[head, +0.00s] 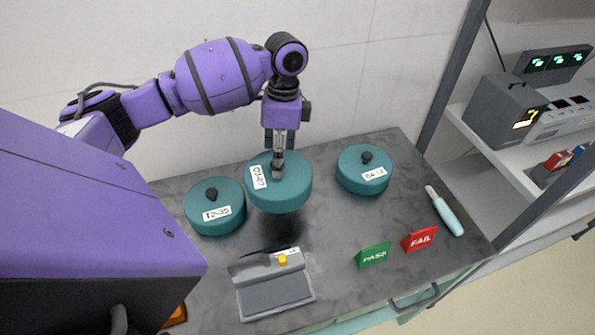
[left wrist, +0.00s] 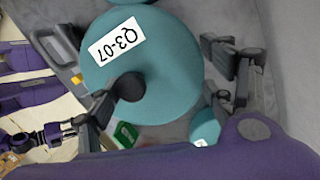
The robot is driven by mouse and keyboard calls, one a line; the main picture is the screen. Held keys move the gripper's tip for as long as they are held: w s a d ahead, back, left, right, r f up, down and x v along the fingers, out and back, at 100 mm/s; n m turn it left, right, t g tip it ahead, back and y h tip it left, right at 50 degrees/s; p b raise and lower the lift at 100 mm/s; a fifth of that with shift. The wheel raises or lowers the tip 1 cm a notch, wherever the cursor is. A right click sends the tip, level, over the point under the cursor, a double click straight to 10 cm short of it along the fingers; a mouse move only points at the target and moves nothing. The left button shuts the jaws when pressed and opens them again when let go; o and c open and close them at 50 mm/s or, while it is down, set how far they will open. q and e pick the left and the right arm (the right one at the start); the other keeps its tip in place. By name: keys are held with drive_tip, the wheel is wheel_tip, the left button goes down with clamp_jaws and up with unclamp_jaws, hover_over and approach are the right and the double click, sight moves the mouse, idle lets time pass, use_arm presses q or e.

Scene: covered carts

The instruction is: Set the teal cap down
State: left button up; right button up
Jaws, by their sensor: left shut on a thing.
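The held teal cap (head: 278,188) is round, with a white label that reads Q3-07 and a dark knob on top. My left gripper (head: 278,168) points down from above and is shut on its knob. The cap looks level and raised, with a dark shadow (head: 282,226) on the grey cart top below it. In the left wrist view the cap (left wrist: 165,70) fills the middle, label and knob visible. In that view a small part of what looks like my right arm shows at lower left; its jaws are too small to read.
Two similar teal caps stand on the cart top (head: 335,225), one at left (head: 205,222) and one at right (head: 358,180). In front are a grey device (head: 275,290), a green PASS sign (head: 373,255), a red FAIL sign (head: 419,239) and a teal-handled tool (head: 447,215).

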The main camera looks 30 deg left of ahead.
use_arm(q)
drive_tip(key=shift+w+f+b, duration=0.25)
drive_tip(key=shift+w+f, duration=0.9)
drive_tip(key=shift+f, duration=0.5)
drive_tip(key=shift+w+f+b, duration=0.2)
drive_tip(key=shift+w+f, duration=1)
drive_tip(key=shift+f, duration=0.4)
drive_tip(key=shift+w+f+b, duration=0.25)
drive_tip(key=shift+w+f, duration=0.9)
drive_tip(key=shift+f, duration=0.5)
drive_tip(key=shift+f, duration=0.15)
drive_tip(key=o, duration=1.2)
drive_tip(key=shift+o, duration=0.2)
wheel_tip(320, 180, up, 12)
drive_tip(key=w, duration=0.1)
drive_tip(key=shift+w, duration=0.4)
